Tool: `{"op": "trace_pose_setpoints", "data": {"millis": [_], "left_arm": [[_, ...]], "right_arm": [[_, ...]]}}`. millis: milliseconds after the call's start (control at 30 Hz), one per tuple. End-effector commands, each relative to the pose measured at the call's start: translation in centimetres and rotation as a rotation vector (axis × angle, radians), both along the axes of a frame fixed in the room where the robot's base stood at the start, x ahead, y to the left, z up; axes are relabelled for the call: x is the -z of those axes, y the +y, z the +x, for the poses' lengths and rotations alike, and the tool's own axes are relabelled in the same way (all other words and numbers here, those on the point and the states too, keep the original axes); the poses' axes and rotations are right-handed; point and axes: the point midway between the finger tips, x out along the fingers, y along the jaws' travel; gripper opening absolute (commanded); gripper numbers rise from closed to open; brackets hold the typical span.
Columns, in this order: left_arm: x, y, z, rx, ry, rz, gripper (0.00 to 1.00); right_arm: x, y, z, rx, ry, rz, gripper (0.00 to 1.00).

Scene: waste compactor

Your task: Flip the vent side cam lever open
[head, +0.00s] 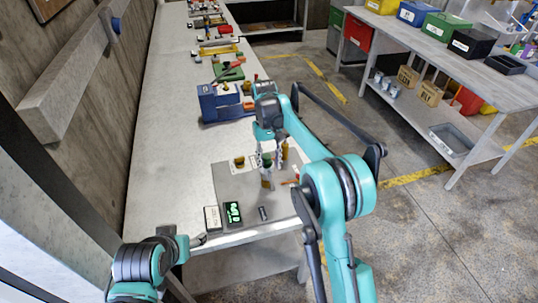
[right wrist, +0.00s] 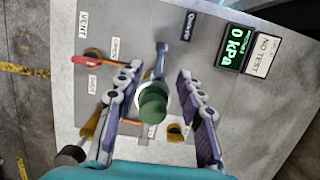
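A grey panel plate (head: 232,190) lies on the near end of the bench and carries brass fittings. In the right wrist view an orange-red lever (right wrist: 88,60) sits beside a brass fitting near the "VENT" label (right wrist: 82,22); its handle also shows in the head view (head: 290,182). A green knob or cap (right wrist: 153,106) stands on the panel, with a grey lever (right wrist: 161,60) beyond it. My right gripper (right wrist: 158,85) is open over the panel, its fingers apart on both sides of the green part. My left gripper (head: 200,239) is low at the bench's near edge, its fingers unclear.
A green display (right wrist: 234,48) reads 0 kPa beside a "NO TEST" card (right wrist: 262,55). A blue box (head: 222,103) stands farther up the bench (head: 165,110). A wall is on the left. A second table (head: 470,80) with coloured bins is at the right, across open floor.

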Motion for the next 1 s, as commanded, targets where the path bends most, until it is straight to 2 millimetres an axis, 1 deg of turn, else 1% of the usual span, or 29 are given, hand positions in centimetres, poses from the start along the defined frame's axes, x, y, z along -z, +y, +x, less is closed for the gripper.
{"op": "trace_pose_setpoints", "data": {"millis": [33, 100, 200, 400, 567, 600, 767, 867, 1000], "left_arm": [[0.0, 0.0, 0.0, 0.000, 0.000, 0.000, 0.64], [0.0, 0.0, 0.0, 0.000, 0.000, 0.000, 0.64], [0.0, 0.0, 0.0, 0.000, 0.000, 0.000, 0.64], [0.0, 0.0, 0.0, 0.000, 0.000, 0.000, 0.64], [0.0, 0.0, 0.0, 0.000, 0.000, 0.000, 0.64], [0.0, 0.0, 0.0, 0.000, 0.000, 0.000, 0.64], [0.3, 0.0, 0.0, 0.000, 0.000, 0.000, 0.64], [0.8, 0.0, 0.0, 0.000, 0.000, 0.000, 0.64], [1.8, 0.0, 0.0, 0.000, 0.000, 0.000, 0.64]], "right_arm": [[-1.0, 0.0, 0.2, 0.000, 0.000, 0.000, 0.38], [-2.0, 0.1, 0.5, 0.000, 0.000, 0.000, 0.38], [-3.1, 0.1, 0.7, 0.000, 0.000, 0.000, 0.38], [-3.8, 0.2, 0.9, 0.000, 0.000, 0.000, 0.38], [-3.8, 0.2, 0.9, 0.000, 0.000, 0.000, 0.38], [-3.8, 0.2, 0.9, 0.000, 0.000, 0.000, 0.30], [-3.2, 0.0, 0.9, 0.003, -0.042, 0.009, 0.30], [-2.2, -0.3, 0.9, 0.008, -0.125, 0.024, 0.30], [-0.5, -1.0, 0.6, 0.017, -0.293, 0.056, 0.30]]}}
